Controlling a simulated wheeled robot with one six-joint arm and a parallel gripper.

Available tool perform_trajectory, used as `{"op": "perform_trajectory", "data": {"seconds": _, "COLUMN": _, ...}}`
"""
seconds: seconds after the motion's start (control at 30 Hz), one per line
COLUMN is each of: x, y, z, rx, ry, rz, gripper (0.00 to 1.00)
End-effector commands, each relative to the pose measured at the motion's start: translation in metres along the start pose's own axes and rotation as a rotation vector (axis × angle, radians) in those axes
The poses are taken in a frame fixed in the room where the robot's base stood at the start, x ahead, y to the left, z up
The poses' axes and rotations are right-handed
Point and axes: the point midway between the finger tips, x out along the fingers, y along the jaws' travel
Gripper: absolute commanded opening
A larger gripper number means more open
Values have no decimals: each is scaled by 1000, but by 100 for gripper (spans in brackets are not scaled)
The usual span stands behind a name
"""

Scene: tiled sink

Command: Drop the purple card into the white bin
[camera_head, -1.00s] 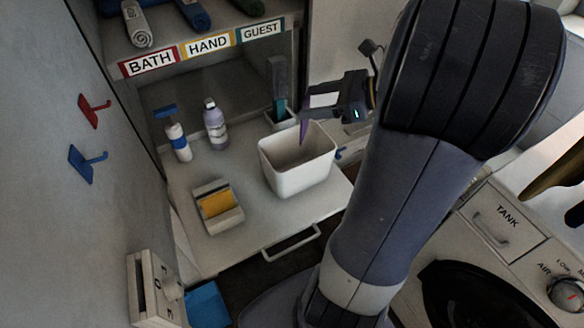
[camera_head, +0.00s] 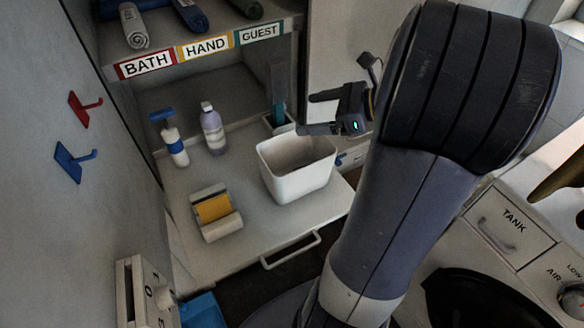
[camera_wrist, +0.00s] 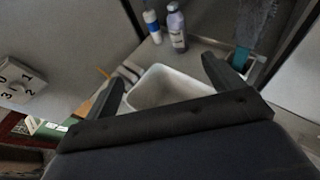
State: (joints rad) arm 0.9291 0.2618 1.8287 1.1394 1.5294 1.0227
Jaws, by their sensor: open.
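The white bin (camera_head: 300,184) stands upright on the light shelf surface. In the wrist view the bin (camera_wrist: 150,78) lies below and between my fingers, and the part of its inside that shows looks pale and empty. My gripper (camera_head: 307,113) is above the bin's back rim, its two fingers spread wide with nothing between them. In the wrist view my gripper (camera_wrist: 162,74) also shows as two separated dark fingers. The purple card is not visible in either view now. The bin's near wall and my gripper hide part of the bin's inside.
A white holder with a yellow block (camera_head: 213,208) sits left of the bin. A blue-topped bottle (camera_head: 176,147) and a lilac bottle (camera_head: 213,130) stand behind it. A brush in a holder (camera_head: 278,112) is behind the bin. A shelf with labels (camera_head: 206,48) overhangs the back.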

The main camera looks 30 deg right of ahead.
Motion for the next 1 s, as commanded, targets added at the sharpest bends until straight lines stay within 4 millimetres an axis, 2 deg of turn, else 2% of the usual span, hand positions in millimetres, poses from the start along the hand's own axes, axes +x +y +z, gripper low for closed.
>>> {"op": "perform_trajectory", "data": {"seconds": 0.17, "x": -2, "y": 0, "z": 0, "rx": 0, "ry": 0, "rz": -1, "gripper": 88}}
{"op": "perform_trajectory", "data": {"seconds": 0.27, "x": -10, "y": -1, "z": 0, "rx": 0, "ry": 0, "rz": -3, "gripper": 88}}
{"op": "perform_trajectory", "data": {"seconds": 0.7, "x": -88, "y": -1, "z": -1, "rx": 1, "ry": 1, "rz": -5, "gripper": 88}}
{"op": "perform_trajectory", "data": {"seconds": 0.83, "x": -102, "y": 0, "z": 0, "rx": 0, "ry": 1, "rz": -2, "gripper": 88}}
{"op": "perform_trajectory", "data": {"seconds": 1.0, "x": -108, "y": 0, "z": 0, "rx": 1, "ry": 0, "rz": -1, "gripper": 88}}
